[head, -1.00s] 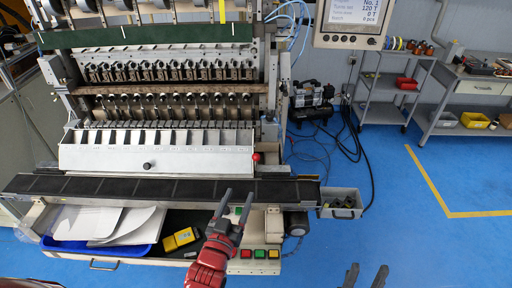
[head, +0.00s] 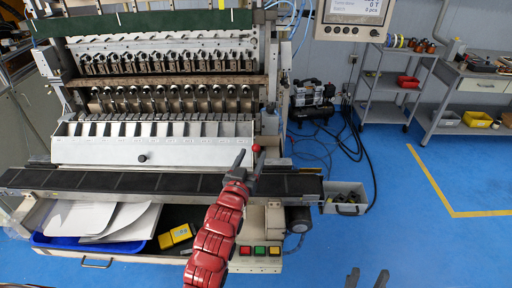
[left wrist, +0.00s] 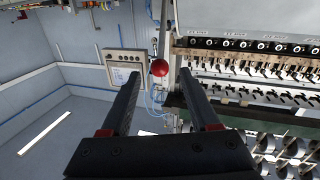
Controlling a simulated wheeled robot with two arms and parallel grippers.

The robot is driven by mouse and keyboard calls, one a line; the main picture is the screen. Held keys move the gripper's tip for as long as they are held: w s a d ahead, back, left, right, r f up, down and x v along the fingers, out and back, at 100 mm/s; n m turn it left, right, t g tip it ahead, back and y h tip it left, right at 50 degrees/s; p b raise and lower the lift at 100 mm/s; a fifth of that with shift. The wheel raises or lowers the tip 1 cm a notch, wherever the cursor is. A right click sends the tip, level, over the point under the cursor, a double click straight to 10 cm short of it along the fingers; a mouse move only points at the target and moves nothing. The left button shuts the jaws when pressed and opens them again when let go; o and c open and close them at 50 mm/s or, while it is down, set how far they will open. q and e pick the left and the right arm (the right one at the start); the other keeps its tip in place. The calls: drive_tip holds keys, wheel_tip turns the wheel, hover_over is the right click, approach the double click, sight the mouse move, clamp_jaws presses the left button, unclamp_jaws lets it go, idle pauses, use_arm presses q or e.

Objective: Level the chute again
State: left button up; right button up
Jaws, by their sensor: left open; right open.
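The chute (head: 110,152) is a long pale metal trough with several slots along its top. It sits on the front of the winder above a black belt. A black knob (head: 142,158) is on its front face. A lever with a red ball (head: 257,148) stands at its right end. My left gripper (head: 249,156) is open and empty, its fingertips close to the ball. In the left wrist view the red ball (left wrist: 159,67) shows between the fingertips; I cannot tell whether they touch it. My right gripper (head: 367,279) is open and empty at the bottom edge.
The black belt (head: 120,184) runs below the chute towards a grey bin (head: 345,195) at right. A blue tray (head: 95,246) with white sheets and yellow boxes (head: 175,236) lie below. Push buttons (head: 260,250) sit beside my left arm. The blue floor at right is clear.

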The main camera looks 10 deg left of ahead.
sight(255, 151)
use_arm(q)
drive_tip(key=shift+w+d+p, duration=0.15)
drive_tip(key=shift+w+p, duration=0.15)
drive_tip(key=shift+w, duration=0.85)
drive_tip(key=shift+w+d+p, duration=0.1)
drive_tip(key=shift+w+p, duration=0.2)
drive_tip(key=shift+w, duration=0.85)
clamp_jaws()
